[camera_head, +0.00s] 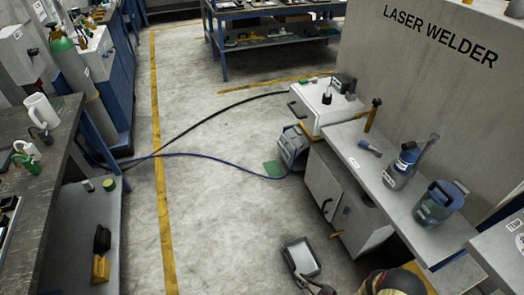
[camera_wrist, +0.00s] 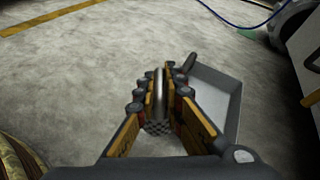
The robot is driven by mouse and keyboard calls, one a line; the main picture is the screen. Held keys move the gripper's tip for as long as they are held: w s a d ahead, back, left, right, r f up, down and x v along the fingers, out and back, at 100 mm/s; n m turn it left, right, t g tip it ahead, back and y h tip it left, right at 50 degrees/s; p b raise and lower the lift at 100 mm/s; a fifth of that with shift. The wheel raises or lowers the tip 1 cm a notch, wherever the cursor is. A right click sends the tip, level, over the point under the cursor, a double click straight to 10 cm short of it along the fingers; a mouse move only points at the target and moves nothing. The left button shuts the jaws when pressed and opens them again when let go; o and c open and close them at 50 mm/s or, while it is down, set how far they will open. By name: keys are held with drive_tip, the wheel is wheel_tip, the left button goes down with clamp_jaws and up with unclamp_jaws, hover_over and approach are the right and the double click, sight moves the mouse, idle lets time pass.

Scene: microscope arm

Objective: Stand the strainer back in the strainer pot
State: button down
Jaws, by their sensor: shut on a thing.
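My gripper (camera_head: 316,288) is at the bottom edge of the head view, over the floor side of the right bench. In the wrist view its fingers (camera_wrist: 160,92) are closed on a shiny metal rod-like handle (camera_wrist: 159,95). A dark checkered part shows at the handle's near end; I take this held thing to be the strainer, though most of it is hidden. A blue-grey pot (camera_head: 437,203) with a handle stands upright on the right bench. A second blue-grey vessel (camera_head: 399,170) stands beside it. I cannot tell which is the strainer pot.
A grey shallow tray (camera_head: 300,257) lies just beyond my gripper; it also shows in the wrist view (camera_wrist: 218,92). A hammer (camera_head: 372,115) and a small blue tool (camera_head: 370,148) are on the right bench (camera_head: 385,190). The floor to the left is mostly open, crossed by hoses.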

drive_tip(key=shift+s+a+r, duration=0.3)
drive_tip(key=shift+s+a, duration=0.05)
drive_tip(key=shift+s, duration=0.05)
drive_tip(key=shift+r, duration=0.4)
drive_tip(key=w+r+n+g+y+p, duration=0.1)
drive_tip(key=w+r, duration=0.4)
drive_tip(key=r, duration=1.5)
drive_tip(key=w+a+r+p, duration=0.1)
drive_tip(key=w+r, duration=0.4)
drive_tip(key=r, duration=1.5)
drive_tip(key=w+r+n+g+y+p, duration=0.1)
drive_tip(key=w+r, duration=0.4)
drive_tip(key=r, duration=1.6)
drive_tip(key=w+d+r+m+t+h, duration=0.2)
drive_tip(key=w+d+m+t+h, duration=0.1)
drive_tip(key=d+m+t+h, duration=0.25)
drive_tip(key=a+r+m+h, duration=0.2)
drive_tip(key=a+r, duration=0.4)
drive_tip(key=r, duration=0.5)
drive_tip(key=shift+a+r, duration=0.15)
drive_tip(key=shift+r, duration=0.05)
